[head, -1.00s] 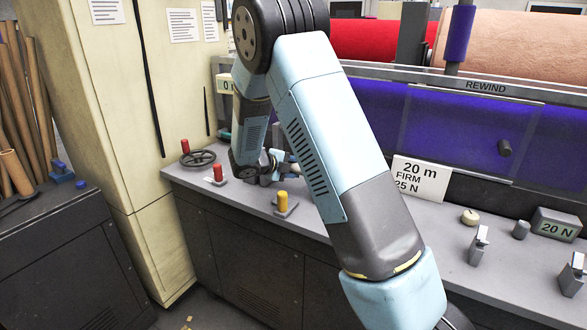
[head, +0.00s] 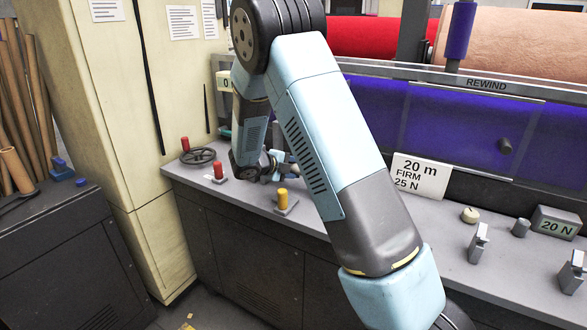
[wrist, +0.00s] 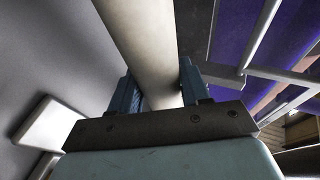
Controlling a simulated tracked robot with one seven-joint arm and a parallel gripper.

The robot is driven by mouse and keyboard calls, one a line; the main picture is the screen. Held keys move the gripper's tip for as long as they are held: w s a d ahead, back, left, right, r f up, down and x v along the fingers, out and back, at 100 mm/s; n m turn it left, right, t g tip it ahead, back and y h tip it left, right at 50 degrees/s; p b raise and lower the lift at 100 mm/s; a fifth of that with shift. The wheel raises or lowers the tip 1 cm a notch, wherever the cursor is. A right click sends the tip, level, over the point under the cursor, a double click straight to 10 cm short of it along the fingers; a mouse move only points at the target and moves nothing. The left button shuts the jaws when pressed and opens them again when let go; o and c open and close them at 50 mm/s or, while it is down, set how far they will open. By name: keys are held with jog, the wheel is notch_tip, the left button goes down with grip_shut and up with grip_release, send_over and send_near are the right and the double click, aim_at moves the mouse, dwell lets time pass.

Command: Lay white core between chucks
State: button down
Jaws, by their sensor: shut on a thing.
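The white core (wrist: 145,40), a pale smooth tube, runs from the top of the wrist view down between the fingers of my gripper (wrist: 160,88). The gripper is shut on it, with one blue finger on each side. The tube's ends do not show in the wrist view. In the head view my gripper end (head: 280,165) is over the bench, partly hidden behind my own arm. The core cannot be made out there. I cannot identify the chucks in either view.
The grey bench (head: 360,235) carries a handwheel (head: 198,156), a yellow knob (head: 282,196), a sign (head: 420,176) and a 20 N box (head: 556,224). Purple felt (head: 460,125) hangs behind it. A cream cabinet (head: 90,120) stands left. Brown tubes (head: 25,110) lean at far left.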

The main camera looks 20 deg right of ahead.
jog(key=shift+c, duration=2.3)
grip_release()
jog(key=v, duration=1.3)
jog(key=shift+a, duration=0.35)
jog(key=shift+s, duration=0.15)
